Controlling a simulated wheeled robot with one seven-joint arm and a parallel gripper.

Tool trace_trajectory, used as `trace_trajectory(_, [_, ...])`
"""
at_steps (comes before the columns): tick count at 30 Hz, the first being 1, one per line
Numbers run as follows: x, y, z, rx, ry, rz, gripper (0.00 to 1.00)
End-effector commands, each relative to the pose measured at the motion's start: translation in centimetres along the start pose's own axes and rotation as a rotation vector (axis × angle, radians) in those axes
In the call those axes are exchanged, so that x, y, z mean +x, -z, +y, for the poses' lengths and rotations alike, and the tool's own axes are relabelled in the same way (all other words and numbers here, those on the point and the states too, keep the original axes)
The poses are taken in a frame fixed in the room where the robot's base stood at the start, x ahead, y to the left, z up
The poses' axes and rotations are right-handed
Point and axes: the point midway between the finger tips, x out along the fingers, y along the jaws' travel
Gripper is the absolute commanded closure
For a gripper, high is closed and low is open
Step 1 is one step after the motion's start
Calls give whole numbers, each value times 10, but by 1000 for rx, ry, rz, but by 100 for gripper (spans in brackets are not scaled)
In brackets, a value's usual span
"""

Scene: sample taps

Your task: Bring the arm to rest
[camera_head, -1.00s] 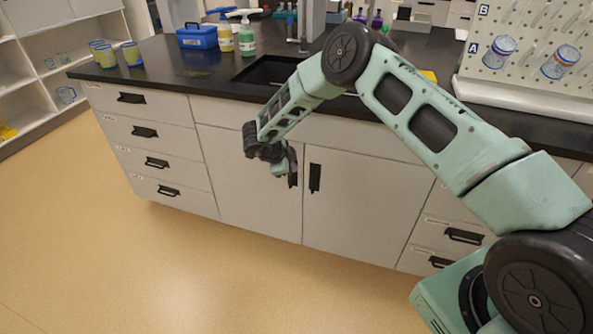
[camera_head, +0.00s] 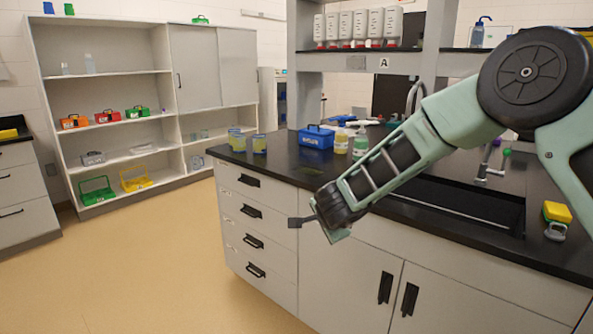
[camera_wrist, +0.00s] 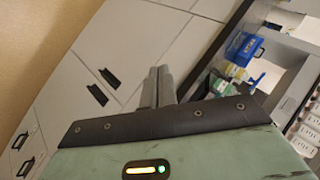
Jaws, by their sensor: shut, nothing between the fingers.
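My gripper (camera_head: 297,222) is at the end of my green arm, in front of the bench's drawers and cupboard doors, and below the black worktop's front edge. In the wrist view its two fingers (camera_wrist: 158,88) lie side by side with no gap. They are shut and hold nothing. My arm reaches in from the right of the head view, across the sink, with the forearm slanting down to the left.
A black worktop (camera_head: 283,167) carries a blue box (camera_head: 317,137), several beakers (camera_head: 259,144) and bottles (camera_head: 341,143). A black sink (camera_head: 455,203) lies behind my forearm. Open shelves (camera_head: 105,95) stand at the back left. The floor (camera_head: 150,270) at left is clear.

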Motion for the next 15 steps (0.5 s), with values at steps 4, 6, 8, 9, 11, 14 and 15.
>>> trace_trajectory(4, [-92, -61, -22, -331, 144, -254, 100])
trace_trajectory(6, [-136, -86, -12, -496, 178, -369, 100])
trace_trajectory(8, [-173, -104, 4, -639, 193, -460, 100])
trace_trajectory(9, [-197, -112, 19, -735, 193, -518, 100])
trace_trajectory(11, [-231, -120, 45, -878, 181, -598, 100])
trace_trajectory(14, [-282, -121, 97, -1109, 131, -713, 100])
trace_trajectory(15, [-300, -118, 119, -1196, 101, -752, 100])
